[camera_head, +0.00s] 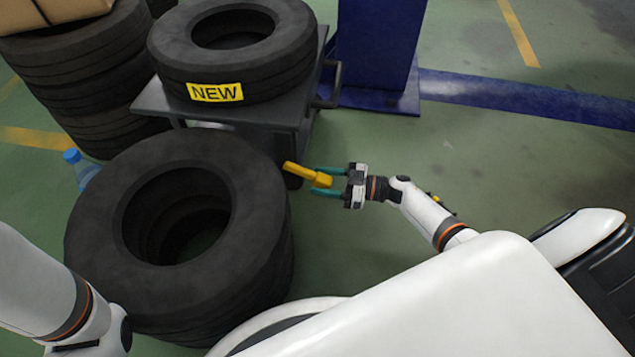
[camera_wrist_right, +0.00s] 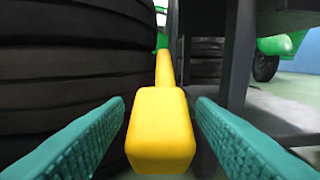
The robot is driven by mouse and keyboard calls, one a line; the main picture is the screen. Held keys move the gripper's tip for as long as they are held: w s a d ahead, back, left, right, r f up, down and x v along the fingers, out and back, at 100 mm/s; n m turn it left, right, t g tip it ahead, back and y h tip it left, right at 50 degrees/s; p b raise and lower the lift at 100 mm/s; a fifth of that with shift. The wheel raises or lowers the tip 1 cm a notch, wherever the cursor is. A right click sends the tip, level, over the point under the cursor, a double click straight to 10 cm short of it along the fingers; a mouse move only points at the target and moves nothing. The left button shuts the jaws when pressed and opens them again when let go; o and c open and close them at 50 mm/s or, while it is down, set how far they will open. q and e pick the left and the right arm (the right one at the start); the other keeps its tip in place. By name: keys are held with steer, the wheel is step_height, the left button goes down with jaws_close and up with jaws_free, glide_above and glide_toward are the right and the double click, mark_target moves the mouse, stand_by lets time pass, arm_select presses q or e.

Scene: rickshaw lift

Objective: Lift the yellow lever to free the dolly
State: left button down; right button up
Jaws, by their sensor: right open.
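The yellow lever (camera_head: 308,174) sticks out beside the dark dolly (camera_head: 290,117), low near its front right corner. In the right wrist view the lever (camera_wrist_right: 160,132) points at the camera, its thick block end nearest. My right gripper (camera_head: 325,181) is open. Its two teal fingers lie on either side of the lever's end; in the wrist view (camera_wrist_right: 160,128) a gap shows on each side. The dolly carries a tire (camera_head: 232,52) with a yellow NEW label. My left arm shows at the lower left; its gripper is not in view.
A stack of tires (camera_head: 180,235) stands close on the left of the lever. More stacked tires (camera_head: 85,70), a blue bottle (camera_head: 75,158) and a blue post (camera_head: 378,45) stand around the dolly. The green floor (camera_head: 480,150) at the right is clear.

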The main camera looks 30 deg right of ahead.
steer(key=shift+x, duration=0.9)
steer(key=shift+c, duration=0.3)
